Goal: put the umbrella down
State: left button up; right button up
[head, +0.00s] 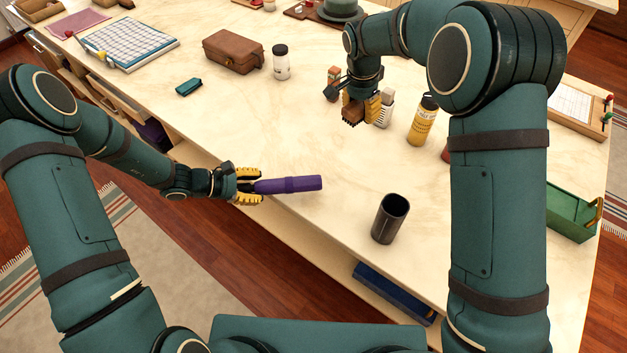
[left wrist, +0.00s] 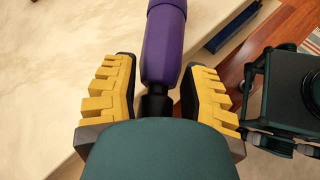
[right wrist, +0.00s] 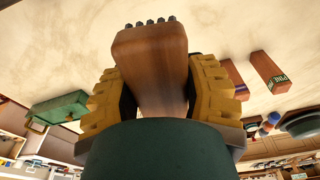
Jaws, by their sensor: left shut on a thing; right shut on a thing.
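The umbrella is a folded purple one (head: 292,185) with a dark handle; in the left wrist view its purple body (left wrist: 163,48) points away from the gripper. My left gripper (head: 248,186) is shut on its handle end at the counter's front edge. The umbrella lies nearly level over the counter; whether it touches the top I cannot tell. My right gripper (head: 361,108) is shut on a brown wooden brush (right wrist: 155,70) with dark bristle tips, over the counter further back. Its bristles also show in the head view.
A dark open cup (head: 390,219) stands on the pale counter (head: 250,125), right of the umbrella. A green tray (head: 570,213) is at the right. The counter's middle is clear.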

pick_arm(q)
jog(key=w+d, duration=0.1)
jog(key=d, duration=0.3)
jog(key=w+d, duration=0.2)
jog(key=d, duration=0.2)
jog(key=w+d, duration=0.1)
jog(key=d, duration=0.2)
jog(key=shift+w+d+b, duration=0.3)
jog(key=shift+w+d, duration=0.1)
pick_arm(e)
jog(key=shift+f, duration=0.35)
pick_arm(q)
jog(key=f, duration=0.3)
jog(key=shift+w+d+b, duration=0.15)
jog(key=shift+d+b, duration=0.15)
jog(key=shift+d, duration=0.05)
pick_arm(e)
jog(key=shift+d+f, duration=0.1)
jog(key=shift+f, duration=0.2)
pick_arm(q)
jog(key=shift+a+f, duration=0.1)
jog(key=shift+f, duration=0.15)
jog(key=shift+f, duration=0.1)
pick_arm(e)
jog(key=shift+f, duration=0.15)
pick_arm(q)
jog(key=o, duration=1)
jog(key=shift+c, duration=0.2)
